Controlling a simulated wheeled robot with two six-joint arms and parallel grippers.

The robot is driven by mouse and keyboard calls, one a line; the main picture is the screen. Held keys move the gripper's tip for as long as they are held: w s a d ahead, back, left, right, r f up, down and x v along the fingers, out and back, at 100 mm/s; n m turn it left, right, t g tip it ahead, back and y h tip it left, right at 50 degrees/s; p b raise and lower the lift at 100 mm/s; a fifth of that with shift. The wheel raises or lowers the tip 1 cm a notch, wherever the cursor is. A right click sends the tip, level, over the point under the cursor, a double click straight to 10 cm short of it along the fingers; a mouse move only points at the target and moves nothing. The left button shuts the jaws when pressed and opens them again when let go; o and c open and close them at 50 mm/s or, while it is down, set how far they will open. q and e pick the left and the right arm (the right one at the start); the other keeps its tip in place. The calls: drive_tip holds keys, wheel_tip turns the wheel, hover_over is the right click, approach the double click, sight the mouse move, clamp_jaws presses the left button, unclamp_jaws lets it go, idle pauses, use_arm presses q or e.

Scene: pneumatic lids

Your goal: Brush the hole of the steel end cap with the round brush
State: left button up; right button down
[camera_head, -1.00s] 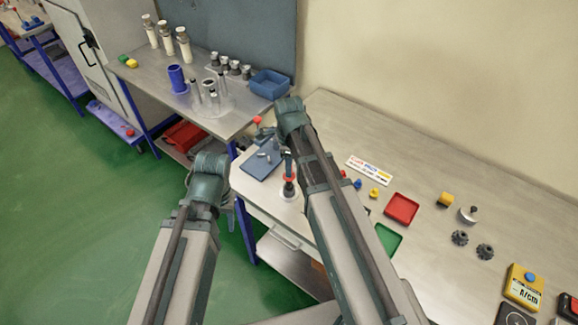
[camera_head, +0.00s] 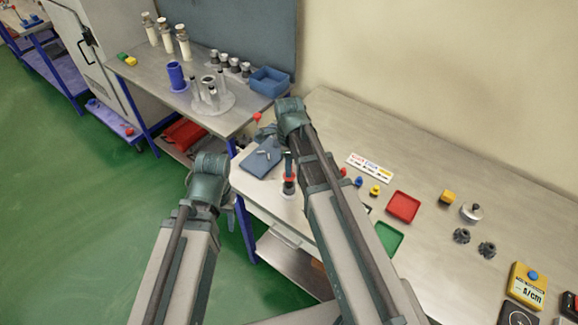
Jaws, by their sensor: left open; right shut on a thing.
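My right gripper (camera_head: 288,160) points down at the left end of the near bench. It is shut on a slim dark thing, probably the round brush, mostly hidden by the jaws. Right below it stands a dark upright piece with a red band (camera_head: 289,179), on a pale round base. It may hold the steel end cap; the hole is not visible, and I cannot tell whether the brush touches it. My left gripper (camera_head: 231,207) is open and empty, left of the bench and partly hidden behind my wrist.
A blue mat (camera_head: 258,162) with small parts lies left of my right gripper. The back bench holds a blue bin (camera_head: 270,80) and several cylinders.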

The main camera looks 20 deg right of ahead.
drive_tip(key=shift+r+p, duration=0.55)
drive_tip(key=shift+r, duration=0.2)
drive_tip(key=shift+f, duration=0.25)
drive_tip(key=shift+f+b, duration=0.9)
drive_tip(key=shift+b, duration=0.25)
drive_tip(key=shift+r, duration=0.25)
drive_tip(key=shift+r+p, duration=0.85)
drive_tip(key=shift+p, duration=0.25)
drive_tip(key=shift+f, duration=0.1)
drive_tip(key=shift+f+b, duration=0.95)
drive_tip(key=shift+b, duration=0.1)
